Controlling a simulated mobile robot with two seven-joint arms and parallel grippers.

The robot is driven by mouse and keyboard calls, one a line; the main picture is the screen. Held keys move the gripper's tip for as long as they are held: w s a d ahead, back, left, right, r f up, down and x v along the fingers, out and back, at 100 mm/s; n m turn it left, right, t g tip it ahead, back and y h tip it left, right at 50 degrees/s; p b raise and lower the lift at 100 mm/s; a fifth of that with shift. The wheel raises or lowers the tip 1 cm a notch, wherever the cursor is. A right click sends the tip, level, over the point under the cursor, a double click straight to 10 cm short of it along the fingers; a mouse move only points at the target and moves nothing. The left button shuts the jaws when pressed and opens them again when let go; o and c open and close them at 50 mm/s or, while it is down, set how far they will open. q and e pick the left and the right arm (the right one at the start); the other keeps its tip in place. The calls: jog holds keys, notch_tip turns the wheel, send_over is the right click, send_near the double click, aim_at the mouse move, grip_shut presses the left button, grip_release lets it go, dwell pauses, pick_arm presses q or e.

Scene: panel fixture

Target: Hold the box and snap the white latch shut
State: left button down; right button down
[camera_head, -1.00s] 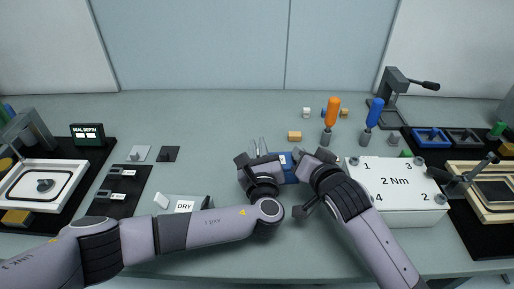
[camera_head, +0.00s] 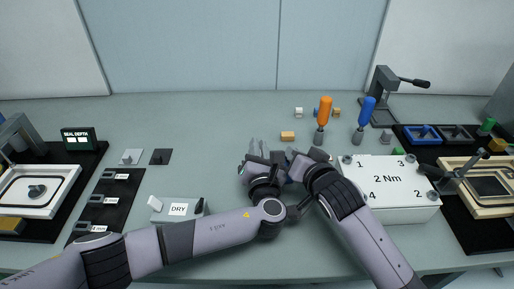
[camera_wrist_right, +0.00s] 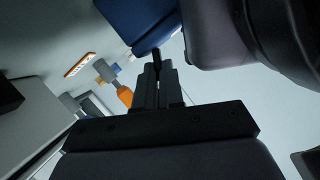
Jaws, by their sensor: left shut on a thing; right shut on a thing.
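The blue box (camera_wrist_right: 140,22) shows at the top of the right wrist view; in the head view it is almost wholly hidden between my two grippers. My left gripper (camera_head: 262,160) is shut on the box from the left. My right gripper (camera_head: 302,160) is close against it from the right. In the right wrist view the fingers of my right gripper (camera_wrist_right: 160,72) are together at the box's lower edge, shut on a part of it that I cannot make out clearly. I cannot make out the white latch in either view.
A white block marked "2 Nm" (camera_head: 388,180) stands close right of my right gripper. Behind are an orange screwdriver (camera_head: 324,112), a blue screwdriver (camera_head: 366,112) and a small orange block (camera_head: 288,136). A grey "DRY" box (camera_head: 180,210) stands at the left.

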pick_arm(q)
jog(key=shift+d+f+m, duration=0.1)
jog(key=shift+f+m, duration=0.05)
jog(key=shift+m, duration=0.15)
jog(key=c, duration=1.2)
grip_release()
jog(key=shift+c, duration=0.2)
